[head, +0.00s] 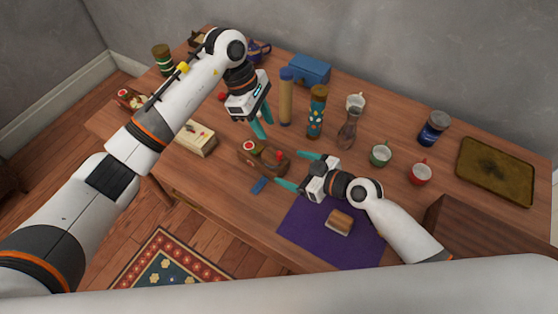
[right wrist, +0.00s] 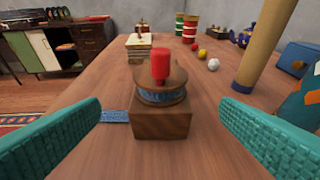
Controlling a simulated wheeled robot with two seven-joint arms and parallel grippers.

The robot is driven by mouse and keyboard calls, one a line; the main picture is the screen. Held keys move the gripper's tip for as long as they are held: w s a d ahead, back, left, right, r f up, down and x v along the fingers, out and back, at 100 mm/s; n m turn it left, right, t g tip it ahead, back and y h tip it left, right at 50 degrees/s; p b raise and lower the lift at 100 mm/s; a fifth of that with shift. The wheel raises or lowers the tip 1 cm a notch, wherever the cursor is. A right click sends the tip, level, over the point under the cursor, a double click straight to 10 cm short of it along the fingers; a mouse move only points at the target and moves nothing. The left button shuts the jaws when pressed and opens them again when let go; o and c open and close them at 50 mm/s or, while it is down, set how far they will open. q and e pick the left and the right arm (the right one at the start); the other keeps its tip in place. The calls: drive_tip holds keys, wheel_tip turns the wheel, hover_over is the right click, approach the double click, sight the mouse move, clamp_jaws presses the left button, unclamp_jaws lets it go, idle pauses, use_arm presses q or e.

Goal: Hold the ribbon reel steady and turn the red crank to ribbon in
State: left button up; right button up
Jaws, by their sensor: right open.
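The wooden ribbon reel (head: 271,167) stands on the table near its front edge, with the red crank (head: 279,156) upright on top. The right wrist view shows the reel (right wrist: 160,125) centred between the fingers, with the red crank knob (right wrist: 160,64) above the drum. Blue ribbon is wound on the drum, and a blue ribbon end (head: 259,185) lies flat beside the base. My right gripper (head: 288,168) is open, to the right of the reel, with nothing between its fingers. My left gripper (head: 265,130) is open and empty, above and behind the reel, pointing down.
A tall tan cylinder (head: 286,105) and a patterned bottle (head: 316,115) stand behind the reel. A glass carafe (head: 347,132) and several mugs are to the right. A purple mat (head: 310,232) with a small tan block lies under my right arm. Books (head: 195,139) lie left.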

sight(271, 160)
drive_tip(key=x, duration=0.8)
drive_tip(key=shift+w+a+f, duration=0.2)
drive_tip(key=shift+c, duration=0.5)
